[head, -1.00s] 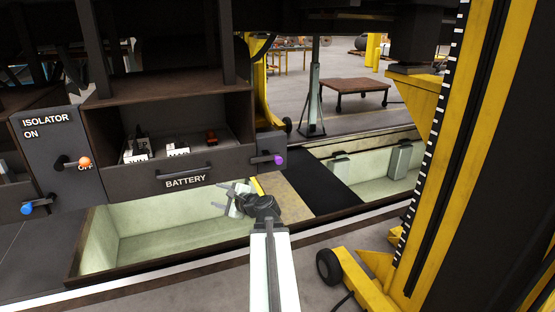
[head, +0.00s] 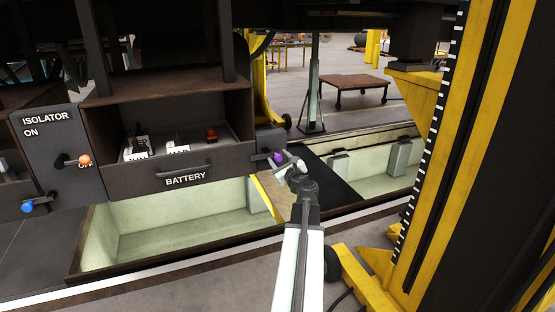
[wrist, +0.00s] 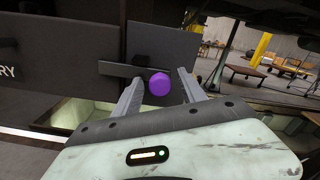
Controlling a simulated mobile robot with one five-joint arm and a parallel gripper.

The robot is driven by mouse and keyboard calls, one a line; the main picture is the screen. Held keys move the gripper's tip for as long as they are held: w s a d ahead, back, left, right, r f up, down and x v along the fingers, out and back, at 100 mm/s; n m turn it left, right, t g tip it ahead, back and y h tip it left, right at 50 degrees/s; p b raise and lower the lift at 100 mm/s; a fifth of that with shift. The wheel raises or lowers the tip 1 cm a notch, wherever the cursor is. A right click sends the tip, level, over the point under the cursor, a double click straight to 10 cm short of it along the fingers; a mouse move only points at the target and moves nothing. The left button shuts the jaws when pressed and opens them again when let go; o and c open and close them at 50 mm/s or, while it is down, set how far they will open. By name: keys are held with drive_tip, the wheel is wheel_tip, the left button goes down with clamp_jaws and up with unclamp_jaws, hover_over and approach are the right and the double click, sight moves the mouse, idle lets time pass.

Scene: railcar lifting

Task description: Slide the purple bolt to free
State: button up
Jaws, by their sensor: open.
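The purple bolt (head: 279,157) sticks out at the right end of the dark battery drawer front (head: 215,165). In the wrist view its round purple knob (wrist: 159,83) sits on a dark flat bar (wrist: 112,70). My gripper (wrist: 160,90) is open, with one finger on each side of the knob. I cannot tell whether either finger touches it. In the head view my gripper (head: 287,163) is at the purple knob and partly overlaps it.
A pale pit (head: 160,225) lies below the drawer. A yellow and black lifting column (head: 450,150) stands close at the right.

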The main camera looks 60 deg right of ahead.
drive_tip(key=shift+w+d, duration=0.25)
drive_tip(key=shift+w, duration=0.1)
clamp_jaws()
drive_tip(key=shift+a, duration=0.1)
idle(1.1)
